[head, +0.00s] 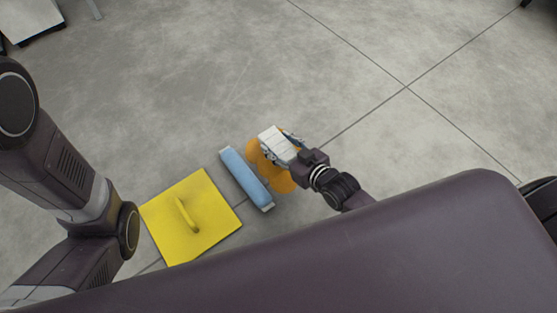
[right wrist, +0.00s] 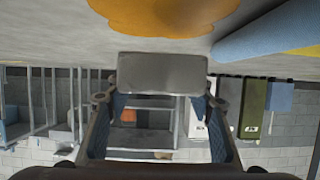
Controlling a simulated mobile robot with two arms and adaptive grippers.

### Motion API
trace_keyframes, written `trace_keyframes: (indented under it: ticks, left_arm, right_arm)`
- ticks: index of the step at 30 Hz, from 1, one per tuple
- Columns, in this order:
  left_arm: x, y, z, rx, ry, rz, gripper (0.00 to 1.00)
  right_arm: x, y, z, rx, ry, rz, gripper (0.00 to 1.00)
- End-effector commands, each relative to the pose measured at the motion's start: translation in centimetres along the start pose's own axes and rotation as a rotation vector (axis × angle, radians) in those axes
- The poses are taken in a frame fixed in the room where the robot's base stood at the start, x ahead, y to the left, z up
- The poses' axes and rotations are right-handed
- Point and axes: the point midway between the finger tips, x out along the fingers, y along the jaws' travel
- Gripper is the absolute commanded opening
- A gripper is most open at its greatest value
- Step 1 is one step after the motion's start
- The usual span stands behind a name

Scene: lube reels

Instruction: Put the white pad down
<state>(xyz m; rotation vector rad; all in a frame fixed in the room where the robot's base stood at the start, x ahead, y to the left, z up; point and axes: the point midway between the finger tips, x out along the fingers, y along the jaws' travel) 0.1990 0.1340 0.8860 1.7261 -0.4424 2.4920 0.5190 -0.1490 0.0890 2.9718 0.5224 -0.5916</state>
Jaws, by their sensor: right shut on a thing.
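The white pad (head: 272,142) is a small pale block held in my right gripper (head: 288,150) in the head view. It overlaps the orange patch (head: 284,180) on the floor. In the right wrist view the pad (right wrist: 162,74) sits between the two fingertips of the right gripper (right wrist: 160,98), which is shut on it. The orange patch also shows there at the top edge (right wrist: 165,14). I cannot tell whether the pad touches the floor. My left arm shows at the left of the head view, but its gripper is out of view.
A blue roll (head: 244,177) lies on the floor just left of the orange patch. A yellow square plate with a handle (head: 160,222) lies farther left. Bare concrete floor (head: 230,70) is free beyond them. Shelving (right wrist: 130,138) and bins (right wrist: 254,112) show in the wrist view.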

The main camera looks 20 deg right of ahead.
Motion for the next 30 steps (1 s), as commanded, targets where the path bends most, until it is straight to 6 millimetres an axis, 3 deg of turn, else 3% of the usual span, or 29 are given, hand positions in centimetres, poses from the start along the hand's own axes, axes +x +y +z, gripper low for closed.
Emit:
trace_keyframes:
  ticks: [1,8,18,29,30]
  left_arm:
    - [-1.0,0.2,-0.3,0.000,0.000,0.000,0.53]
    - [-1.6,0.3,-0.6,0.000,0.000,0.000,0.53]
    - [-4.7,1.0,-1.7,0.000,0.001,0.001,0.53]
    - [-4.5,0.9,-1.6,-0.001,-0.001,0.000,0.53]
    - [-4.5,0.9,-1.5,-0.001,-0.001,0.000,0.53]
  right_arm:
    - [0.5,0.0,1.1,0.000,0.001,0.000,0.28]
    - [0.8,0.0,2.0,0.000,0.000,0.000,0.28]
    - [2.4,0.0,5.7,-0.001,0.000,-0.001,0.28]
    - [2.4,0.0,5.8,-0.001,-0.001,-0.001,0.28]
    - [2.4,0.0,5.7,-0.001,-0.001,-0.001,0.53]
